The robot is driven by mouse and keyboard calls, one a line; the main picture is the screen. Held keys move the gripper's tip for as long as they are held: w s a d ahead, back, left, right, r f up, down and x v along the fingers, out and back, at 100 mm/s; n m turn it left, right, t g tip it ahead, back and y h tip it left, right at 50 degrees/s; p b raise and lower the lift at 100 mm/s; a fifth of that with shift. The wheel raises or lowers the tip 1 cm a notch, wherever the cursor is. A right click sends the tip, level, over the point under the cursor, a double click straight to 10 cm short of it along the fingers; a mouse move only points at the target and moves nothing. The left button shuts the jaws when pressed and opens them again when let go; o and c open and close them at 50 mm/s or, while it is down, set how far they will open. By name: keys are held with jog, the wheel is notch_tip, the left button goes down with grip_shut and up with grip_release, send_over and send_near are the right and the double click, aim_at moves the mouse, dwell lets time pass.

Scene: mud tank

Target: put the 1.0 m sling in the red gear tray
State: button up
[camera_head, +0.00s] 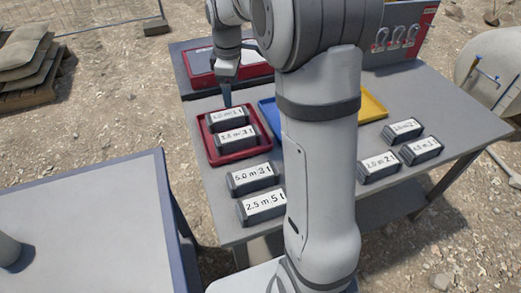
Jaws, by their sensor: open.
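The red gear tray (262,140) is on the grey table, left of my arm. Two dark sling packs with white labels lie in it. The rear pack (228,117) has a small label that may read 1.0 m, but I cannot be sure. The front pack (236,136) has a label ending in 3 t, its length unclear. My gripper (227,104) points down just above the rear pack, at the tray's back. It is open; the finger gap is hard to see from here. I cannot tell whether its tips touch the pack.
Packs marked 5.0 m (252,179) and 2.5 m (262,206) lie in front of the tray. Several more (379,167) lie at the right. Blue (268,112) and yellow (373,108) trays are partly hidden by my arm.

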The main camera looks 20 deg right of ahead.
jog(key=s+m+t, duration=0.1)
jog(key=s+m, duration=1.1)
jog(key=s, duration=1.4)
jog(key=shift+a+f+m+t, duration=0.25)
jog(key=shift+f+m+t, duration=0.05)
jog(key=shift+m+t, duration=0.1)
jog(key=shift+s, duration=0.1)
